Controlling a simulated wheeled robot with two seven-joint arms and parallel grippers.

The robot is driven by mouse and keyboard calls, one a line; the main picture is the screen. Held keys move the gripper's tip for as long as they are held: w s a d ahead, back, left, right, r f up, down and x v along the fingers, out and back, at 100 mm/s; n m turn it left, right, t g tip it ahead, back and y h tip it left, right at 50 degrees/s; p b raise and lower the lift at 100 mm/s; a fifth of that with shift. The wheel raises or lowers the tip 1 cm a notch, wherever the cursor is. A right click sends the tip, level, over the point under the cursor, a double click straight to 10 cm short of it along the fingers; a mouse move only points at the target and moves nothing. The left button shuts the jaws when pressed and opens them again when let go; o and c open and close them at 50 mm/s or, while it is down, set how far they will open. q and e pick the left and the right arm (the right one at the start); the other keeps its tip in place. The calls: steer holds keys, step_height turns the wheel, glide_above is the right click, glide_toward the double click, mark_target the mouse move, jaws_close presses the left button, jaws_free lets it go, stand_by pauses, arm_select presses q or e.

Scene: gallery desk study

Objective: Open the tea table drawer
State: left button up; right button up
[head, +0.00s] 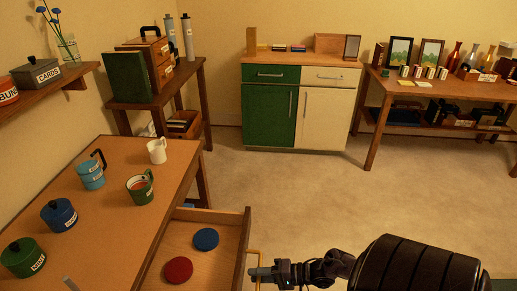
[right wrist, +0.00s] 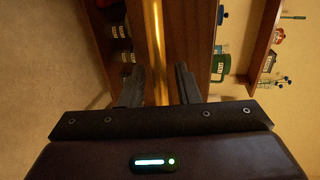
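The wooden tea table (head: 112,160) stands at the left in the head view. Its drawer (head: 213,217) is pulled out, showing a blue disc (head: 206,239) and a red disc (head: 179,270) inside. A gold bar handle (head: 256,256) is on the drawer front. My right gripper (head: 257,273) is at this handle. In the right wrist view, the handle (right wrist: 156,40) runs between the two fingers of my right gripper (right wrist: 158,72), with a visible gap on each side. The fingers are apart.
On the tea table are a white mug (head: 157,151), blue cups (head: 91,175), a green mug (head: 140,188), a blue pot (head: 59,215) and a green pot (head: 22,258). A green-and-cream cabinet (head: 300,105) stands behind. Carpet (head: 300,190) right of the drawer is clear.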

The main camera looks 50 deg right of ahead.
steer(key=v, duration=0.7)
steer(key=shift+s+d, duration=0.3)
stand_by(0.4)
